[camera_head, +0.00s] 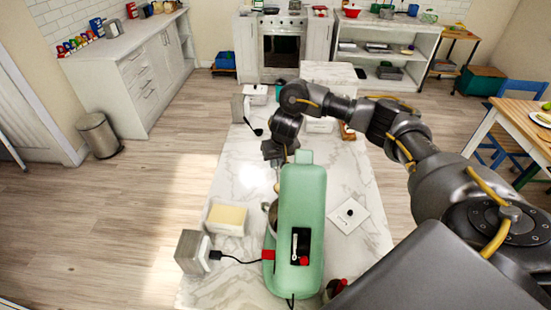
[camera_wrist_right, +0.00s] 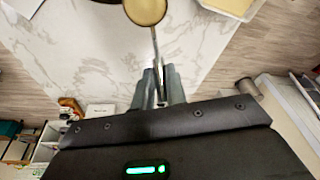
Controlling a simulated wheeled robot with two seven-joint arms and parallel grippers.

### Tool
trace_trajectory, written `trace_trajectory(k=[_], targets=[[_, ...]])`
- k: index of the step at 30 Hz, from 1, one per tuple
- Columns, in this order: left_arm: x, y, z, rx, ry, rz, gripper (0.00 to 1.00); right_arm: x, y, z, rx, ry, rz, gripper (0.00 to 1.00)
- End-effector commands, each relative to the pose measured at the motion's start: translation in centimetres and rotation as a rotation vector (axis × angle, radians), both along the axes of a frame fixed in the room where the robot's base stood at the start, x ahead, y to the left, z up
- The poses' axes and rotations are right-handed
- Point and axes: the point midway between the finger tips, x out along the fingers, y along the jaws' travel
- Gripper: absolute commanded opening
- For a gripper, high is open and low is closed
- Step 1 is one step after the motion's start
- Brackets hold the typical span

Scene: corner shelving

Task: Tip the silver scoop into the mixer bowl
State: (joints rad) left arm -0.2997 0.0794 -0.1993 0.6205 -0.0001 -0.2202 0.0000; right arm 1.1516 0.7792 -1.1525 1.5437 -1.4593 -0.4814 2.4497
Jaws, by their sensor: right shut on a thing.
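The green mixer (camera_head: 308,195) stands on the marble counter, seen from above and behind. Its silver bowl (camera_head: 269,211) shows only as a sliver at the mixer's left; the rest is hidden under the mixer head. My right gripper (camera_head: 275,160) is beyond the mixer. In the right wrist view my right gripper (camera_wrist_right: 158,88) is shut on the thin handle of the silver scoop (camera_wrist_right: 146,10). The scoop's round head is cut off by the top edge and looks tan inside. Whether it is over the bowl I cannot tell. My left gripper is out of view.
The marble counter (camera_head: 350,180) carries a tray with a pale yellow block (camera_head: 228,215), a grey box (camera_head: 190,250) with a black cable, and a white square (camera_head: 349,215) with a black knob. Open floor is at left.

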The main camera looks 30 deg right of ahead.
Motion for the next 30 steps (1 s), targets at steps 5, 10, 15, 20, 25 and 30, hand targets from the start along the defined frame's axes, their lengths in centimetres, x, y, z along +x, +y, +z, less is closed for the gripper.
trace_trajectory(k=[5,10,15,20,25,30], targets=[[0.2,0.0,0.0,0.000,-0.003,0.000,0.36,-0.7,-0.6,0.3,0.074,-0.061,-0.002,0.00],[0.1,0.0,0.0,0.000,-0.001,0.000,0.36,-1.2,-1.4,0.7,0.131,-0.119,-0.004,0.00],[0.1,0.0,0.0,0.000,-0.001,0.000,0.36,-1.7,-1.8,0.8,0.194,-0.173,-0.002,0.00],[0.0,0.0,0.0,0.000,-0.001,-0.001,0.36,-2.2,-2.3,1.0,0.260,-0.230,-0.002,0.00],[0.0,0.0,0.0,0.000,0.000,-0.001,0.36,-3.1,-3.4,0.8,0.340,-0.300,-0.007,0.00],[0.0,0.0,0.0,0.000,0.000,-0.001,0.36,-3.9,-4.3,0.8,0.438,-0.389,-0.009,0.00]])
